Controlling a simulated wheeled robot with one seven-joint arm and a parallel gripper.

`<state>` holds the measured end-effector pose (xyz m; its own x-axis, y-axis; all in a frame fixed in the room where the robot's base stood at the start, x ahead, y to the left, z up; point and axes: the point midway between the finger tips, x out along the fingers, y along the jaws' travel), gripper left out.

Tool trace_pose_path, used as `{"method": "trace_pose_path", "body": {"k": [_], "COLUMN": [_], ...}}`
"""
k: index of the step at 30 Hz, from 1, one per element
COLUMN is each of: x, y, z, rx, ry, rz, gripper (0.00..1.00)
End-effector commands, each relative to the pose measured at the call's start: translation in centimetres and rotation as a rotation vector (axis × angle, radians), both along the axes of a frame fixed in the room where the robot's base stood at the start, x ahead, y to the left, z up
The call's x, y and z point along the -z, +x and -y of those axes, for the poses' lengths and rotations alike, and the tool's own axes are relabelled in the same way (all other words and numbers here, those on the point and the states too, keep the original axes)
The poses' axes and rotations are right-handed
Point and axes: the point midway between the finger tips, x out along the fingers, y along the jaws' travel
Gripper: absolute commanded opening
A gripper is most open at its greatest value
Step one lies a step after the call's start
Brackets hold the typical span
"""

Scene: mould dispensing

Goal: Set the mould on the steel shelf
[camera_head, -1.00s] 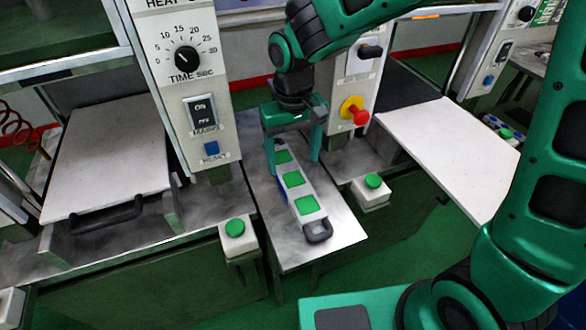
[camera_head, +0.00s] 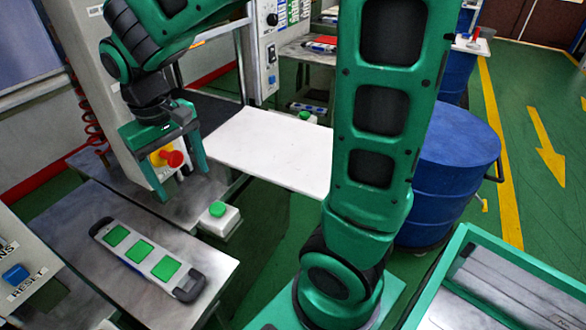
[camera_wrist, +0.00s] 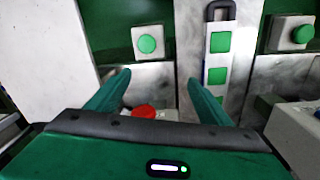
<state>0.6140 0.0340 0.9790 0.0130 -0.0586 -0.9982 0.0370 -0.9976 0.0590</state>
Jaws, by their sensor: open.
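The mould (camera_head: 127,244) is a long light-grey bar with green squares on top and a dark handle at its near end. It lies flat on the steel shelf (camera_head: 78,212). My gripper (camera_head: 183,185) is open and empty, above and beyond the mould, apart from it. In the wrist view my open fingers (camera_wrist: 160,78) have nothing between them. There the mould (camera_wrist: 218,58) shows right of the fingers, on the steel shelf (camera_wrist: 190,42), with its handle at the top; its lower end is partly hidden by the right finger.
A red knob on a yellow base (camera_head: 171,158) shows just behind my fingers. A green push button on a white box (camera_head: 218,215) stands right of the shelf. A white board (camera_head: 270,145) lies beyond it. A control panel (camera_head: 20,272) with a reset button is at left. A blue drum (camera_head: 450,180) stands right.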

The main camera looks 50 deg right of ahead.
Motion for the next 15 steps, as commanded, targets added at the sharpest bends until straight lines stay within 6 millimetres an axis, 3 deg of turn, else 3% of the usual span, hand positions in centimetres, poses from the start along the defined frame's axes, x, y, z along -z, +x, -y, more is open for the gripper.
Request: {"method": "trace_pose_path", "body": {"k": [1,3,7,10,15], "x": [-0.5,-0.9,-1.1,-0.7,0.2], "y": [-1.2,-3.3,-8.9,-13.2,-18.1], "z": [3.4,7.8,14.7,18.0,20.3], "rx": [0.068,0.159,0.332,0.442,0.561], "ry": [-0.006,-0.011,-0.001,0.020,0.056], "rz": [0.005,0.007,0.004,0.001,-0.002], "gripper": [0.73,0.73,0.73,0.73,0.73]}}
